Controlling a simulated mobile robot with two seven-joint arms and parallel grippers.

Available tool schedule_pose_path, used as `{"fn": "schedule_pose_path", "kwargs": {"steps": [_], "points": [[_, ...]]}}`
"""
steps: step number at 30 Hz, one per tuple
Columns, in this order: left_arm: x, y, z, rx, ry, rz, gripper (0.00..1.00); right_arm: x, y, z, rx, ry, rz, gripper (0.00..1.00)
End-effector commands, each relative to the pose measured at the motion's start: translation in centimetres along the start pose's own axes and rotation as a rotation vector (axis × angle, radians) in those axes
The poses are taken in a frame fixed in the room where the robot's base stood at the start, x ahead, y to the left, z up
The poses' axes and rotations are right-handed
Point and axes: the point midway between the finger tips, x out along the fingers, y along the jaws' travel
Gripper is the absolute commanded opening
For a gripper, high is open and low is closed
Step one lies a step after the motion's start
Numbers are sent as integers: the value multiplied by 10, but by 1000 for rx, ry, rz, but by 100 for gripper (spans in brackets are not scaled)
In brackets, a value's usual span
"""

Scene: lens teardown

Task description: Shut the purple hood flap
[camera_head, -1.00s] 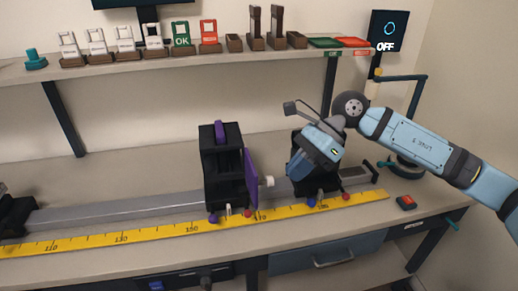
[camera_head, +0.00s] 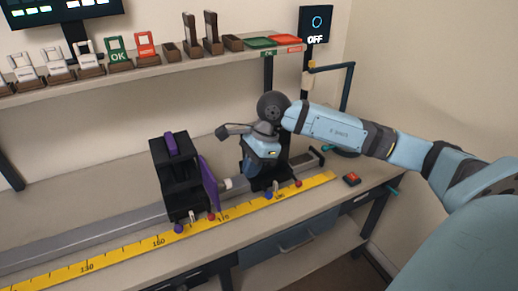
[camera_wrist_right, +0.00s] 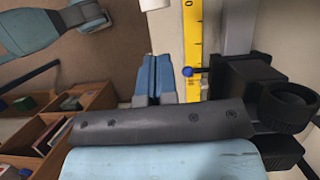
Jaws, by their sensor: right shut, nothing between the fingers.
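The purple hood flap (camera_head: 210,184) stands open and upright on the right side of the black boxy hood (camera_head: 180,185), which has a purple handle on top. My right gripper (camera_head: 262,165) is to the right of the flap, apart from it, in front of or over a second black carriage (camera_head: 270,183) on the rail. Its fingertips are hard to make out in the head view. In the right wrist view its two blue fingers (camera_wrist_right: 156,78) are together and empty, and the flap cannot be made out there. My left gripper is not in view.
A grey rail (camera_head: 100,234) and a yellow ruler (camera_head: 135,250) run along the bench. A red button box (camera_head: 351,178) lies to the right. A shelf (camera_head: 140,71) with cards and trays is behind. A white knob (camera_head: 227,184) sits between flap and gripper.

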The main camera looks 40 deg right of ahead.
Motion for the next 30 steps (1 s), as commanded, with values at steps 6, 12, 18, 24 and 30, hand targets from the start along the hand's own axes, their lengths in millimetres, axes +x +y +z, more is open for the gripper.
{"fn": "schedule_pose_path", "kwargs": {"steps": [6, 12, 18, 24, 30], "points": [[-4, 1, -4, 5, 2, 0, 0, 6, 0, 28, -4, -5, -4, 0], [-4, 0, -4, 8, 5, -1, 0, 9, 0, 33, -3, -3, -3, 0], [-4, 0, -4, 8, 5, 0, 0, 9, 0, 33, -3, -3, -3, 0], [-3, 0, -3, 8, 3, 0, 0, 9, -1, 34, 0, -3, -5, 0], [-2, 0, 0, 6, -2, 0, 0, 11, -4, 38, 15, -3, -12, 0]]}}
